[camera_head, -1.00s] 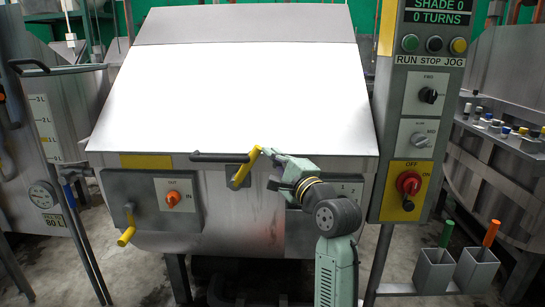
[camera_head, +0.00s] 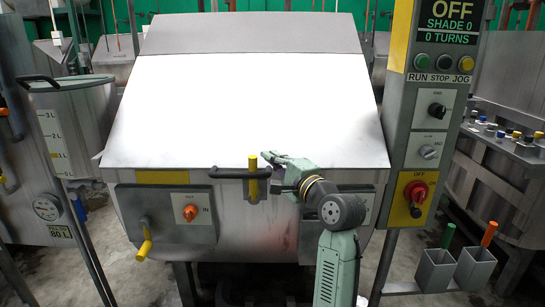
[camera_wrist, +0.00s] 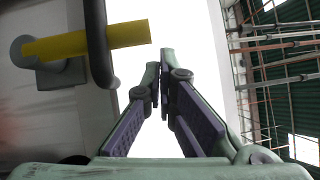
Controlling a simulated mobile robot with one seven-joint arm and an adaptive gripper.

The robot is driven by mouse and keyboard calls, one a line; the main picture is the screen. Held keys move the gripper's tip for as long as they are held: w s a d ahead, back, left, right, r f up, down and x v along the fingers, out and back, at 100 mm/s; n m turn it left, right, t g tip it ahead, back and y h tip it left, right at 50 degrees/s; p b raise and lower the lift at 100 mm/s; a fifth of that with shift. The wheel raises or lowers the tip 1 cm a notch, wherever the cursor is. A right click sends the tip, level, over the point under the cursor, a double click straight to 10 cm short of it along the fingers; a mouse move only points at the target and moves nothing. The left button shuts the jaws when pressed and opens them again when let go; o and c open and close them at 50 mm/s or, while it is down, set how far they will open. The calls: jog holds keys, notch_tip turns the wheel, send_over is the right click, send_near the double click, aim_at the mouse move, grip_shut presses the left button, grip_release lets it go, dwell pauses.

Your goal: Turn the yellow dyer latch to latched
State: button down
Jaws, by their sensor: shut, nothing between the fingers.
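The yellow latch (camera_head: 253,177) is a short bar on a grey mount at the front lip of the dyer's pale lid (camera_head: 245,105). It stands about upright, crossing the dark lid handle (camera_head: 228,174). My gripper (camera_head: 266,156) is just right of the latch's upper end, its fingers shut with nothing between them. In the wrist view the yellow latch (camera_wrist: 88,44) lies left of my gripper (camera_wrist: 160,78), apart from the fingertips. The dark handle (camera_wrist: 98,40) crosses in front of the latch there. Whether any finger touches it in the head view is unclear.
A yellow crank handle (camera_head: 144,249) hangs at the lower left of the dyer, below an orange knob (camera_head: 189,213). A control post with a red switch (camera_head: 416,191) stands at right. Several pipes and tanks line both sides.

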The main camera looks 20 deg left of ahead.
jog(key=shift+s+a+r, duration=0.1)
jog(key=shift+a, duration=0.2)
dwell(0.4)
jog(key=shift+r+p, duration=0.1)
jog(key=shift+p, duration=0.25)
